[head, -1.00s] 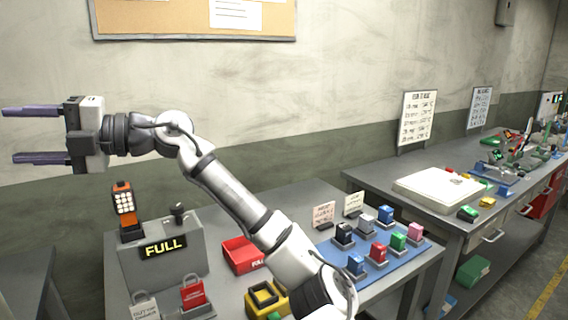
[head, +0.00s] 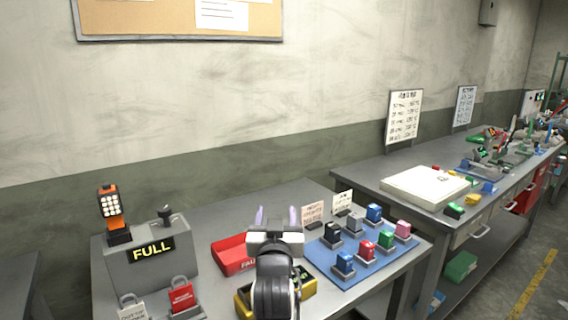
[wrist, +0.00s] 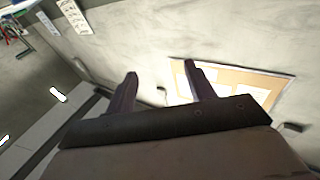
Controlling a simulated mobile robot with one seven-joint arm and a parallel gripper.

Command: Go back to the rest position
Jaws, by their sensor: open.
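My gripper (head: 276,218) is in the lower middle of the head view, in front of the near table and pointing away from me. Its two purple fingers stand apart with nothing between them. In the wrist view my gripper (wrist: 160,85) is also open and empty, with the wall and the cork board (wrist: 235,85) beyond it. The gripper and wrist hide part of the yellow-and-black box (head: 244,306) and the right end of the red bin (head: 228,256).
The near table (head: 290,205) carries a grey box with a FULL display (head: 152,250), an orange keypad device (head: 111,208), red and grey lock-shaped tags, and a blue mat (head: 350,279) with several coloured blocks. A second bench (head: 400,172) with a white panel stands at right. Floor is open at far right.

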